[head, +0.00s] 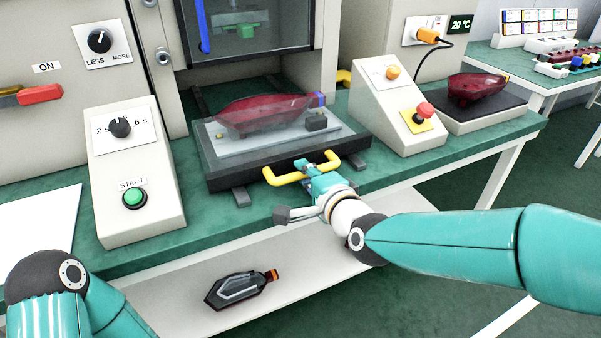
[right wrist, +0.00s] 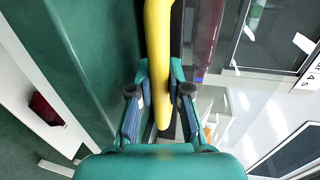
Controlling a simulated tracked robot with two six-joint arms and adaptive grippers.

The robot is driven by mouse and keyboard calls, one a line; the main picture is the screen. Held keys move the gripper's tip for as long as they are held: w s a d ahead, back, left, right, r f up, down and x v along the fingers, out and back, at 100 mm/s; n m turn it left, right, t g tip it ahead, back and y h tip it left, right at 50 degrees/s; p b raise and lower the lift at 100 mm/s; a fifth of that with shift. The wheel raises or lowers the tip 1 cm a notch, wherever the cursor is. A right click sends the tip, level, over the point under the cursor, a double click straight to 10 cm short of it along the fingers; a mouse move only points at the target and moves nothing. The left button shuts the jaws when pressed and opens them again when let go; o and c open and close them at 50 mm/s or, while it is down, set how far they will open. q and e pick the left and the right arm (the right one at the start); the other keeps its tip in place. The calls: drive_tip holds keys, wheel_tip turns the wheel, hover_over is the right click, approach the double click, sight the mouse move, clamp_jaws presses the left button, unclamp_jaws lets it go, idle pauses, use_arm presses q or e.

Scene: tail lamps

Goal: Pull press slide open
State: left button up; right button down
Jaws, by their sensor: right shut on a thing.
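The press slide (head: 225,179) is a dark plate with a pale fixture on top, in front of the press opening (head: 245,85) on dark rails. A red tail lamp (head: 262,115) lies on it. A yellow bar handle (head: 283,179) is on the slide's front edge. My right gripper (head: 305,167) is shut on this handle near its middle. In the right wrist view the yellow handle (right wrist: 157,45) runs between the two fingers of the right gripper (right wrist: 159,95). My left arm shows at the lower left, but its gripper is out of view.
A control box with a green start button (head: 135,197) stands left of the slide. A box with a red stop button (head: 425,110) stands right. Another red lamp (head: 475,87) sits on a dark pad. A dark lamp part (head: 240,289) lies on the lower shelf.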

drive_tip(key=c, duration=1.4)
unclamp_jaws()
drive_tip(key=shift+s+a+f, duration=0.1)
drive_tip(key=shift+a+f, duration=0.05)
drive_tip(key=shift+f, duration=0.1)
drive_tip(key=shift+o, duration=0.2)
drive_tip(key=shift+r, duration=0.15)
drive_tip(key=v, duration=1.2)
